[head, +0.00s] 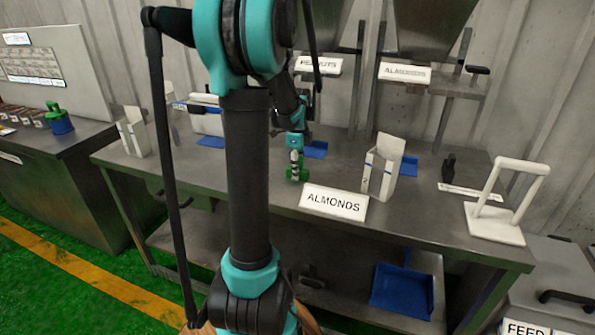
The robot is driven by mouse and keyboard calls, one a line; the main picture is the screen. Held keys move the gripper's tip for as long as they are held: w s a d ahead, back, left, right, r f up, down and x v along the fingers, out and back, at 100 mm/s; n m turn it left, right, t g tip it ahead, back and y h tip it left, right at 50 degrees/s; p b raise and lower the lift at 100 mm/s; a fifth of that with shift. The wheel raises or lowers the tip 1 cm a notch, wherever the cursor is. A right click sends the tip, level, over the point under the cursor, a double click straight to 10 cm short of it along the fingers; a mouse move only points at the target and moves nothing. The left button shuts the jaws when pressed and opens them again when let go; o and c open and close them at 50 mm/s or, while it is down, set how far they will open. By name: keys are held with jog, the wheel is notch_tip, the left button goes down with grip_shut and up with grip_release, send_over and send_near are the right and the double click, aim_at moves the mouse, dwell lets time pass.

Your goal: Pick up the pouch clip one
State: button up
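My gripper (296,172) is at the end of my teal and black arm, low over the middle of the long metal table. Bright green parts show around its tip, too small to tell whether they are fingers or something held. I cannot tell whether it is open or shut. No pouch clip can be made out for certain. A small black object (448,168) stands on the right part of the table, beside a flat white strip. It is too small to identify. My arm hides part of the table's left middle.
The table (400,215) carries an ALMONDS sign (333,203), an open white pouch (380,172) right of my gripper, another white pouch (134,132) at left, and a white frame stand (500,205) at right. Blue trays lie behind. A blue dustpan (402,290) is on the lower shelf.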

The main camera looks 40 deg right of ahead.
grip_shut()
jog(key=shift+r, duration=0.1)
